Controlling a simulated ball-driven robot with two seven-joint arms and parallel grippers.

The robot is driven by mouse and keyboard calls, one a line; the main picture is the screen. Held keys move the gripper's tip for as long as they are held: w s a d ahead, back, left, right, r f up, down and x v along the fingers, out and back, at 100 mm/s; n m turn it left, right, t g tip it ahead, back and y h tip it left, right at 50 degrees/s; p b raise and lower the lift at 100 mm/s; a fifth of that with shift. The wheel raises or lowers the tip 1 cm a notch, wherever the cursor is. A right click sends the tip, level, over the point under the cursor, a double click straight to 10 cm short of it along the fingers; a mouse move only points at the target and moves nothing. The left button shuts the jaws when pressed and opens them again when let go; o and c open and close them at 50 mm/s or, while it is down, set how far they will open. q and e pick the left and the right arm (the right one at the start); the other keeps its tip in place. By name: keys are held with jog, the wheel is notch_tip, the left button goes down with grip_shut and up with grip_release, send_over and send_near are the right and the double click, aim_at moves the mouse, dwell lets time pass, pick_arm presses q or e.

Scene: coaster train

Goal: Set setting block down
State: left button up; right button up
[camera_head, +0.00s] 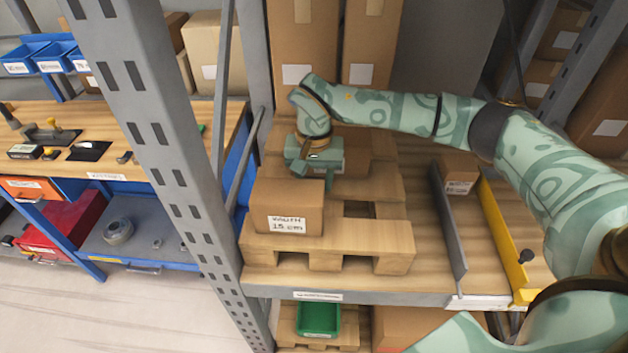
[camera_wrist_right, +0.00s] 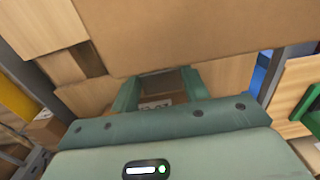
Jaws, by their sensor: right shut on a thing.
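The setting block, a brown box with a white label reading "WIDTH 15" (camera_head: 276,207), is upright over the near left part of a wooden pallet (camera_head: 400,236). I cannot tell whether it bears fully on the pallet. My right gripper (camera_head: 315,180) is shut on it, at its far top side. In the right wrist view a large brown face (camera_wrist_right: 200,30), seemingly the block's, fills the top and hides the fingertips. The green fingers of my right gripper (camera_wrist_right: 158,88) reach towards it. My left gripper is not in view.
A grey rail (camera_head: 448,228) and a yellow rail (camera_head: 505,235) stand to the right, with a small labelled box (camera_head: 458,174) between them. Tall cartons (camera_head: 303,50) stand behind. A grey rack post (camera_head: 165,150) rises close on the left. A green bin (camera_head: 318,318) sits below.

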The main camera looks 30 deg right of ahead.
jog(key=shift+f, duration=0.2)
jog(key=o, duration=1.1)
jog(key=shift+f, duration=0.1)
jog(key=shift+c, duration=0.2)
jog(key=shift+o, duration=1.2)
notch_tip(320, 180, up, 12)
jog(key=p, duration=0.1)
jog(key=shift+p, duration=0.4)
jog(key=shift+s, duration=0.1)
